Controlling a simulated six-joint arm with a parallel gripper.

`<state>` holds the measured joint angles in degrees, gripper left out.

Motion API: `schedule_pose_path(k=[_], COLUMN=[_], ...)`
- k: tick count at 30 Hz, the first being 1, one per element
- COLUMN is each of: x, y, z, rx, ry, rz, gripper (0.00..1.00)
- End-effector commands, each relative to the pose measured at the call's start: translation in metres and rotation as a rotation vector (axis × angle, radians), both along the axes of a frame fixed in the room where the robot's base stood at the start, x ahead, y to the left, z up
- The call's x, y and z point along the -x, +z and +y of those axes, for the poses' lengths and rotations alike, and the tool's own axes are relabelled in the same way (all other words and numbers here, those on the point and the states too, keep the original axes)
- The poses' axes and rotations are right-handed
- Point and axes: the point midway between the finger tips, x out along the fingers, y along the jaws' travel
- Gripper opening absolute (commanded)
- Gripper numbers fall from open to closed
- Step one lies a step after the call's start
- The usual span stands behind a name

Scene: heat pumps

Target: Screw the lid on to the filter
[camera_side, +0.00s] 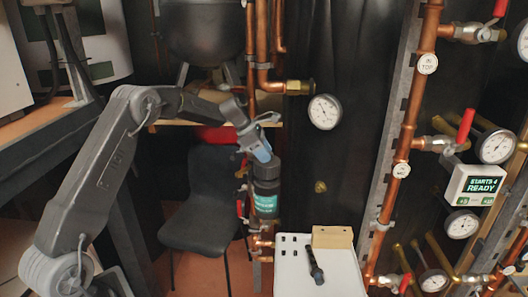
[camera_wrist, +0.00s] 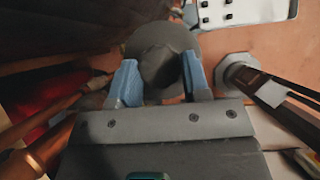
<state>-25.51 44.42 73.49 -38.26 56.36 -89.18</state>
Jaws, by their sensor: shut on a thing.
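The filter (camera_side: 266,203) is a dark cylinder with a teal label, mounted upright on the copper pipework left of the white table. Its dark lid (camera_side: 267,170) is at the top of the filter, and I cannot tell whether it is fully seated. My gripper (camera_side: 262,152) reaches down from the upper left onto the lid. In the wrist view the blue fingers of my gripper (camera_wrist: 160,82) are on both sides of the lid's raised middle, and the round dark lid (camera_wrist: 163,36) shows beyond them. The underside of the lid is hidden.
A white table (camera_side: 317,276) with a dark tool (camera_side: 315,262) and a wooden block (camera_side: 332,237) stands right of the filter. A grey chair (camera_side: 207,213) is behind to the left. Copper pipes, gauges (camera_side: 324,112) and red-handled valves surround the work.

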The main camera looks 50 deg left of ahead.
Motion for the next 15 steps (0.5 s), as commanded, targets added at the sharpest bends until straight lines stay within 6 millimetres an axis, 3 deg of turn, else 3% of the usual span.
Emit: schedule_pose_path(k=[15], x=[-0.0002], y=[-0.0055], z=[0.0002], rx=[-0.001], ry=[0.001], rz=[-0.001], gripper=[0.15])
